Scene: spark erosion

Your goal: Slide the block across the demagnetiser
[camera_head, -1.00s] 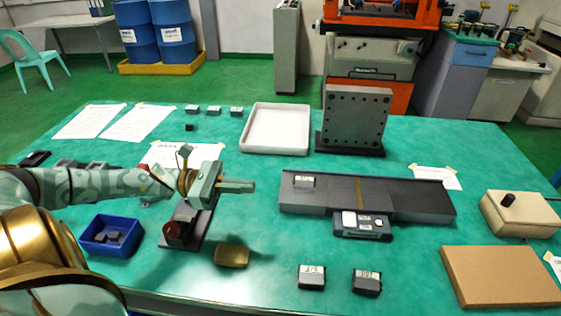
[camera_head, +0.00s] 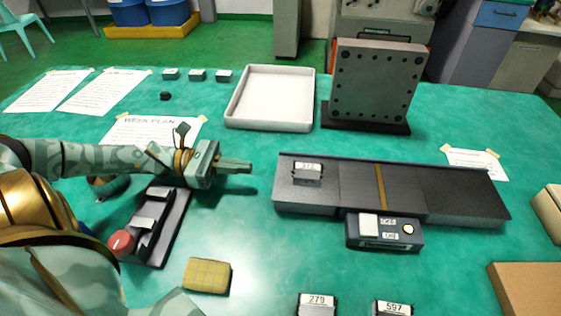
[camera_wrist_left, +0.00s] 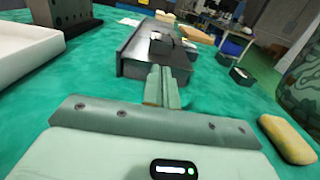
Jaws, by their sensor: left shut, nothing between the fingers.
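The demagnetiser (camera_head: 409,190) is a long dark plate with a yellow line across it and a control box (camera_head: 385,231) on its front side. A small grey block (camera_head: 308,172) with a white number label sits on its left part. In the left wrist view, the block (camera_wrist_left: 162,44) shows on the near end of the plate (camera_wrist_left: 128,62). My left gripper (camera_head: 250,166) is shut and empty, left of the plate, its fingers pointing right toward the block and apart from it. Its fingers also show in the left wrist view (camera_wrist_left: 161,72). My right gripper is not seen.
A white tray (camera_head: 231,108) and an upright drilled plate (camera_head: 335,85) stand behind. Labelled blocks (camera_head: 318,302) (camera_head: 393,307) lie at the front edge. A yellow pad (camera_head: 207,276) and a dark stand with a red knob (camera_head: 121,241) are nearer the left arm.

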